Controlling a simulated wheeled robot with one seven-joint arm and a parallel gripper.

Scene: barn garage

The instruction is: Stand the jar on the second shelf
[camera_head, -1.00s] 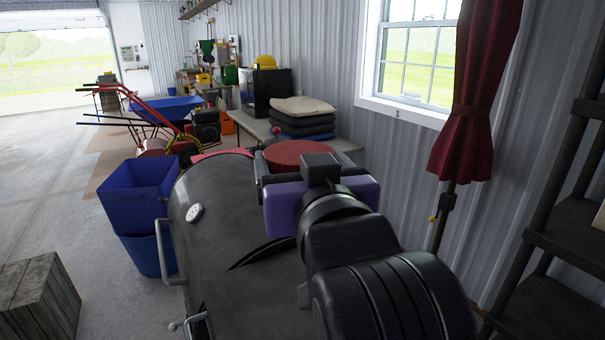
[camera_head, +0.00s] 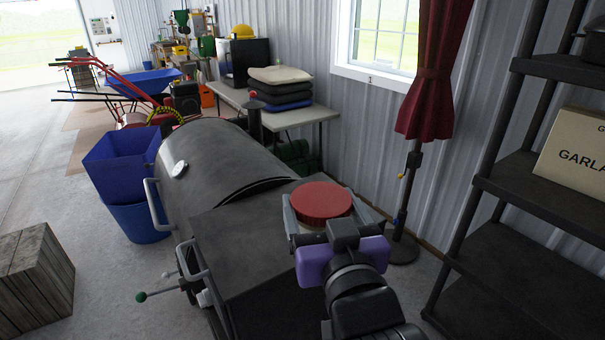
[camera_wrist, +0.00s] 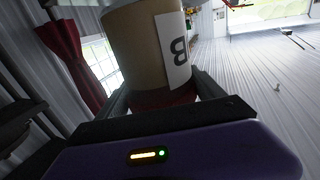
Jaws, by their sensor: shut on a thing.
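The jar's round red lid (camera_head: 321,201) shows in the head view, between the fingers of my gripper (camera_head: 318,222). In the wrist view the jar (camera_wrist: 140,45) has a tan body, a white label with a letter "B", and a red end beside the fingers. My gripper is shut on the jar near its red lid and holds it in front of the dark grill. The dark shelf unit stands at the right, with a middle shelf board (camera_head: 540,190) bearing a box, a higher board (camera_head: 560,70) and a lower board (camera_head: 520,300).
A cardboard box (camera_head: 575,155) marked "GARLA" sits on the middle board and a dark pot (camera_head: 594,42) on the upper one. The grill (camera_head: 225,165) is left of my gripper. A red curtain (camera_head: 430,75) and a dark stand (camera_head: 408,205) are between grill and shelves.

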